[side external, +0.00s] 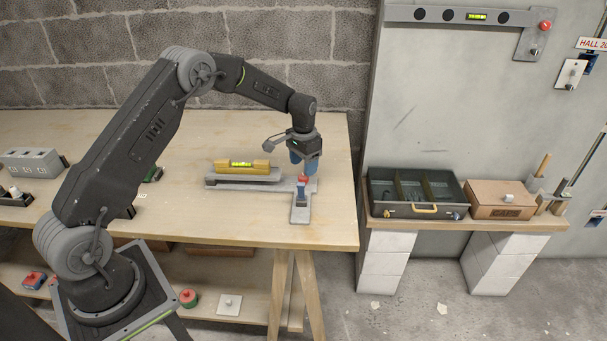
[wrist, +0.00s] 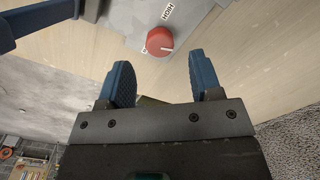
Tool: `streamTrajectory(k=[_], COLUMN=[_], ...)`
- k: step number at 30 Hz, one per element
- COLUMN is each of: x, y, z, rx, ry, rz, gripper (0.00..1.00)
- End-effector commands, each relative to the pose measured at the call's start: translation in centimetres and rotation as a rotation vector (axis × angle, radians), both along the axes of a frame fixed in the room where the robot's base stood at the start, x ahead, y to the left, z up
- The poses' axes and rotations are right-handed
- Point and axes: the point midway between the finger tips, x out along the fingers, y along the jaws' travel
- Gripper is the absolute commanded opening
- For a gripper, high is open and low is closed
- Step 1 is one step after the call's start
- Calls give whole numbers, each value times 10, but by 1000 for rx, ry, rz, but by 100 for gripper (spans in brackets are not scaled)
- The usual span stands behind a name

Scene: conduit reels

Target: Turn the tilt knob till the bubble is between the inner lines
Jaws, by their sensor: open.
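A yellow spirit level (side external: 241,164) with a green vial lies on a grey tilt plate (side external: 215,181) on the wooden table. The bubble is too small to place against the lines. The red tilt knob (side external: 303,179) is on the right part of the grey fixture. In the wrist view the round red knob (wrist: 160,41) has a white pointer line and sits on the grey plate beside a label reading "HIGH". My gripper (wrist: 165,78) is open, its two blue fingers apart with nothing between them. The knob lies beyond the fingertips; it appears untouched.
An open dark toolbox (side external: 415,191) and a cardboard box (side external: 500,199) stand on a lower bench to the right. A grey block (side external: 30,162) is at the table's left. Another level (side external: 460,15) is mounted on the wall panel. The table's right front is clear.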

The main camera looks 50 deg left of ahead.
Motion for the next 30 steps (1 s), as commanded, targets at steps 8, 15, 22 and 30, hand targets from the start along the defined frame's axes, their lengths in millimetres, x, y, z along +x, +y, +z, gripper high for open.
streamTrajectory(k=[8,15,22,30], x=[0,0,0,-6], y=[0,0,0,-6], z=[61,86,89,103], rx=[1,0,0,4], ry=[-3,1,1,-16], rz=[0,0,0,0], gripper=[59,59,59,59])
